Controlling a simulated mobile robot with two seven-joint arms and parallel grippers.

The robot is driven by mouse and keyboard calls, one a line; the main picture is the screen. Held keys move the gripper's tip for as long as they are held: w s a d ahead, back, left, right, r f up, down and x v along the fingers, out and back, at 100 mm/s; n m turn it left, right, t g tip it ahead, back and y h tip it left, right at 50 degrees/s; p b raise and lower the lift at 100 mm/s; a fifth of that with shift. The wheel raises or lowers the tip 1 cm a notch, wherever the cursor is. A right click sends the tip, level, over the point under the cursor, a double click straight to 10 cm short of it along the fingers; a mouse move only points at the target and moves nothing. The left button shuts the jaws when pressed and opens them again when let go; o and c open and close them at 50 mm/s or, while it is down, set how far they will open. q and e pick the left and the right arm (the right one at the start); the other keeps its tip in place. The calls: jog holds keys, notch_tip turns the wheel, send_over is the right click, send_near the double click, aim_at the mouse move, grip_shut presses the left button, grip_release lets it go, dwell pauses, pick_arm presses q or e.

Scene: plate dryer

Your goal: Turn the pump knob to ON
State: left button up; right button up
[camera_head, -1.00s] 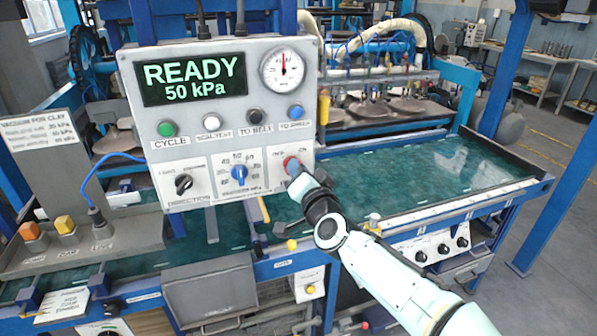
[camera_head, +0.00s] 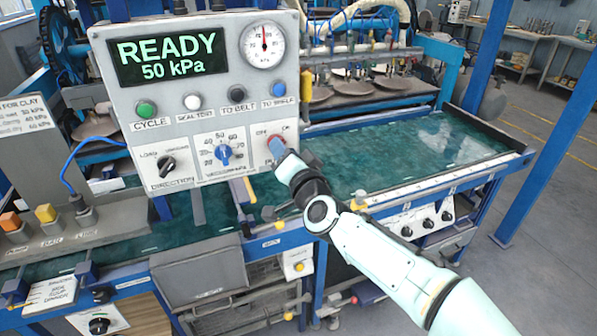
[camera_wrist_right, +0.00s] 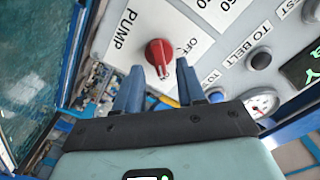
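The red pump knob (camera_head: 274,140) is at the lower right of the grey control panel (camera_head: 95,70), partly hidden by my right gripper. In the right wrist view the knob (camera_wrist_right: 158,53) sits beside the printed words PUMP and OFF, with a white mark at its end nearest my gripper. My right gripper (camera_wrist_right: 160,68) is open. Its two blue fingers are on either side of the knob's near end, with gaps visible; contact cannot be told. In the head view my right gripper (camera_head: 279,150) points at the knob from the lower right. My left gripper is not in view.
The blue vacuum dial (camera_head: 223,153) and black direction knob (camera_head: 167,163) are left of the pump knob. Coloured push buttons (camera_head: 193,102) sit above. The panel display reads READY 50 kPa. A green table surface (camera_head: 400,160) extends right behind my arm.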

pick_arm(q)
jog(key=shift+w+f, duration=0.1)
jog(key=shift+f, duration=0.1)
pick_arm(e)
jog(key=v, duration=1.1)
jog(key=shift+s, duration=0.35)
jog(key=shift+d, duration=0.1)
